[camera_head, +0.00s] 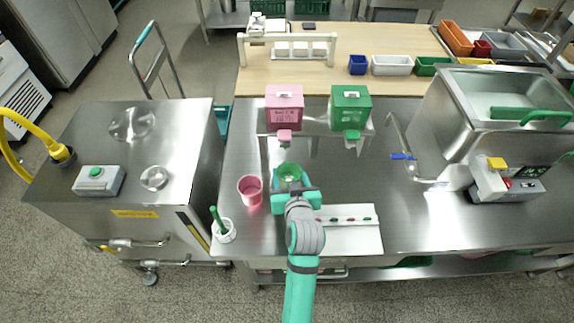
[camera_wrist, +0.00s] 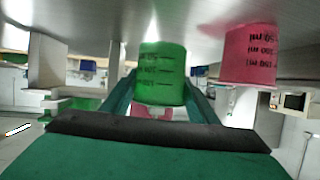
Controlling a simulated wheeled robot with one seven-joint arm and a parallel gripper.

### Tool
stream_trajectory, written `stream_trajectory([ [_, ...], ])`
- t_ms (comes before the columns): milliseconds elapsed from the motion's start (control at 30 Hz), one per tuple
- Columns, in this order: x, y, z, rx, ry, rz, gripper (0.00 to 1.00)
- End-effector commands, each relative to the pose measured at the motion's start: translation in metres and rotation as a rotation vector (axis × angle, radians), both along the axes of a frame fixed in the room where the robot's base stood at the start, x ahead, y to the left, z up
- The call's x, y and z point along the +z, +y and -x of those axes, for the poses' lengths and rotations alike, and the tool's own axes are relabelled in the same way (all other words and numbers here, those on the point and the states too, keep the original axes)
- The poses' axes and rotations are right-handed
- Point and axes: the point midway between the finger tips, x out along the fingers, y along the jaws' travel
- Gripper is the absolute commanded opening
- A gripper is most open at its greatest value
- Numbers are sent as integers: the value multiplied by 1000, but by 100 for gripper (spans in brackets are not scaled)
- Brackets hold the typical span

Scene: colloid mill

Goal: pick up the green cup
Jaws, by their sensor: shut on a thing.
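The green cup (camera_head: 289,171) is on the left half of the steel counter in the head view, in front of the pink and green dispensers. My gripper (camera_head: 290,180) is shut on it from the near side, with a finger at each side. In the wrist view the green cup (camera_wrist: 161,72) shows dark volume marks between the two fingers, with the counter surface at the top of that picture. I cannot tell whether the cup's base touches the counter. My gripper hides the cup's near side in the head view.
A pink cup (camera_head: 250,190) stands close to the left of my gripper. A white holder with a green handle (camera_head: 223,231) is at the front left. A white tray (camera_head: 350,240) lies right of my arm. The pink dispenser (camera_head: 285,105) and green dispenser (camera_head: 350,106) stand behind.

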Motion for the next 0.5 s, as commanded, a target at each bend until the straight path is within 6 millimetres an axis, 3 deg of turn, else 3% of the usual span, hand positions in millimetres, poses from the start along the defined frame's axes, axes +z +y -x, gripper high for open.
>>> stream_trajectory([
  [500,0,-8,58,0,1,0,25],
])
